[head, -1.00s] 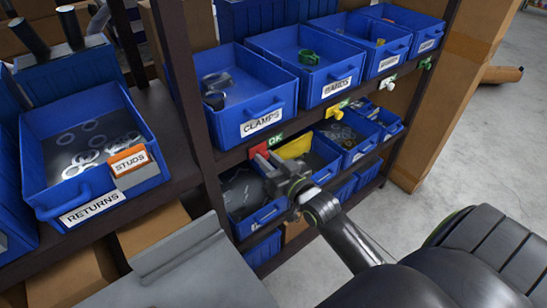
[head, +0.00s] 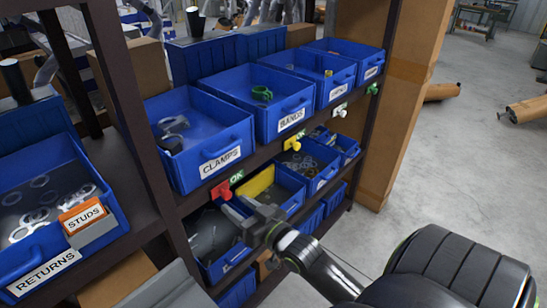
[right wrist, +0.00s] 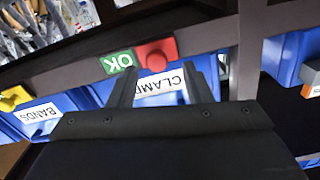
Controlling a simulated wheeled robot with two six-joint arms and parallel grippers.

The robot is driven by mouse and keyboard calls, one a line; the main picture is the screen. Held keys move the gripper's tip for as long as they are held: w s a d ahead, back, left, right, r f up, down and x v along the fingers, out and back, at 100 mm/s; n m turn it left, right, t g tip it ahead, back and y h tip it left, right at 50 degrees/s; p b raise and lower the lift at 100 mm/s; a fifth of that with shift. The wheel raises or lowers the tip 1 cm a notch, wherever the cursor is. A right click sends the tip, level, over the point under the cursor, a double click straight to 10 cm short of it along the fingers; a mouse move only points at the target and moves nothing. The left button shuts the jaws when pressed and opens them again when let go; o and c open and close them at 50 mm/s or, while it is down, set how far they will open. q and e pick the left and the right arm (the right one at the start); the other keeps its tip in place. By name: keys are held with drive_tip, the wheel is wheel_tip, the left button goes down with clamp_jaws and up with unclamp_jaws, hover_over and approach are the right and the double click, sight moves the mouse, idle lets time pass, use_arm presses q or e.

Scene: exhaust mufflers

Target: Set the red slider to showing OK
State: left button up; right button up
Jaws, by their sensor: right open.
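The red slider (head: 221,190) sits on the dark shelf edge under the CLAMPS bin (head: 205,135). A green OK label (head: 237,177) shows right beside it, to its right in the head view. In the right wrist view the red slider (right wrist: 156,52) and the OK label (right wrist: 117,62) appear side by side, the label uncovered. My right gripper (head: 236,207) is open and empty, just below and in front of the slider. In the right wrist view its two fingers (right wrist: 168,85) stand apart with the slider ahead between them. My left gripper is out of view.
Yellow (head: 292,143), white (head: 340,110) and green (head: 373,89) sliders sit further along the same shelf edge. Blue bins fill the shelves above and below. A RETURNS bin (head: 100,235) stands at the left.

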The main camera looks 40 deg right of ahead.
drive_tip(key=s+d, duration=0.1)
drive_tip(key=s, duration=1.2)
drive_tip(key=shift+s, duration=0.35)
drive_tip(key=s+d+f+g+h, duration=0.1)
drive_tip(key=s+d+f+g, duration=0.15)
drive_tip(key=f, duration=0.85)
drive_tip(key=s+d+f+g+h, duration=0.1)
drive_tip(key=d+f+g, duration=0.15)
drive_tip(key=f, duration=0.95)
drive_tip(key=s+d+f+g+h, duration=0.15)
drive_tip(key=f+g, duration=0.25)
drive_tip(key=f, duration=0.7)
drive_tip(key=s+a+f+g, duration=0.3)
drive_tip(key=s+f+g, duration=0.1)
drive_tip(key=s+f, duration=0.5)
drive_tip(key=s+a+f+g+y, duration=0.1)
drive_tip(key=s+a+f+g, duration=0.2)
drive_tip(key=s+f, duration=0.7)
drive_tip(key=shift+s+a+f+n+g, duration=0.2)
drive_tip(key=shift+s+a+n+g, duration=0.25)
drive_tip(key=shift+s, duration=0.75)
